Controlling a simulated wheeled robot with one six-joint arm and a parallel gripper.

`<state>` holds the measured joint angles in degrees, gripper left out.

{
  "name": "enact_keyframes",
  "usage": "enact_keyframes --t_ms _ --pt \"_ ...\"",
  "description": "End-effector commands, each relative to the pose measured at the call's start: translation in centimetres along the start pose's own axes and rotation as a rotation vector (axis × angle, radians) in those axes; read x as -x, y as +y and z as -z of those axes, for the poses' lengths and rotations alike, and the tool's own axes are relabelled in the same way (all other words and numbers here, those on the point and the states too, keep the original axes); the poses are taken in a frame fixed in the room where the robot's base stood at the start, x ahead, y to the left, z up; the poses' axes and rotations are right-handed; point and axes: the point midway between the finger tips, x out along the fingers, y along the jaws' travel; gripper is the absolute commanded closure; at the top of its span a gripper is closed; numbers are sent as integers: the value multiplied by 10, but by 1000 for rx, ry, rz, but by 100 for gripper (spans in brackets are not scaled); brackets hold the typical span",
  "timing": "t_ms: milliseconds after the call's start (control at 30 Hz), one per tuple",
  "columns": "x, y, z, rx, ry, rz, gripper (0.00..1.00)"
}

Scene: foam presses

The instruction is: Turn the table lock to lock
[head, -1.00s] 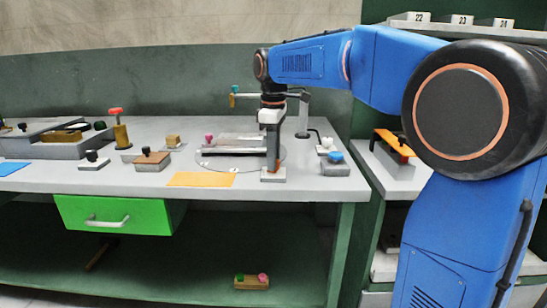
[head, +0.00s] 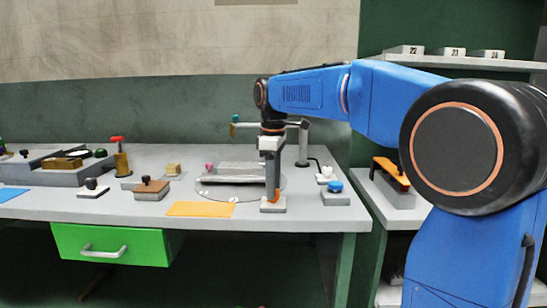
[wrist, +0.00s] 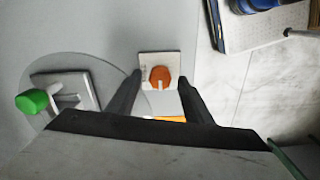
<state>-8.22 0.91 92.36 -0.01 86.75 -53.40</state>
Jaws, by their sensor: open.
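The table lock is an orange knob (wrist: 160,76) with a pale mark, on a small pale square base (wrist: 150,58) beside the round turntable. In the head view the lock's base (head: 273,206) is at the turntable's front right, near the table's front edge. My gripper (wrist: 160,78) is open, with one dark finger on each side of the knob in the wrist view. In the head view it points straight down over the lock and hides part of it. I cannot tell whether the fingers touch the knob.
The turntable (head: 215,196) carries a flat metal fixture (head: 228,170). A post with an arm (head: 303,145) stands behind my gripper. A blue-knobbed block (head: 335,191) is to the right. An orange mat (head: 200,209) lies left of the lock. A green drawer (head: 112,244) is below.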

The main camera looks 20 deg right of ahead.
Motion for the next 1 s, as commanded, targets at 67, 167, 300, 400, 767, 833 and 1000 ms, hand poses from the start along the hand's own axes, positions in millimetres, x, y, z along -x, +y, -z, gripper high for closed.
enact_keyframes --t_ms 67,167,300,400,767,833,1000 --pt "11 0 0 0 2 -2 54" --pt "29 1 0 0 2 -3 54" --pt "58 1 1 0 2 -2 54" --pt "78 1 1 0 2 -3 54" --pt "143 1 0 0 1 -2 54" --pt "151 1 0 0 1 -1 54" --pt "163 0 0 0 1 -1 54"
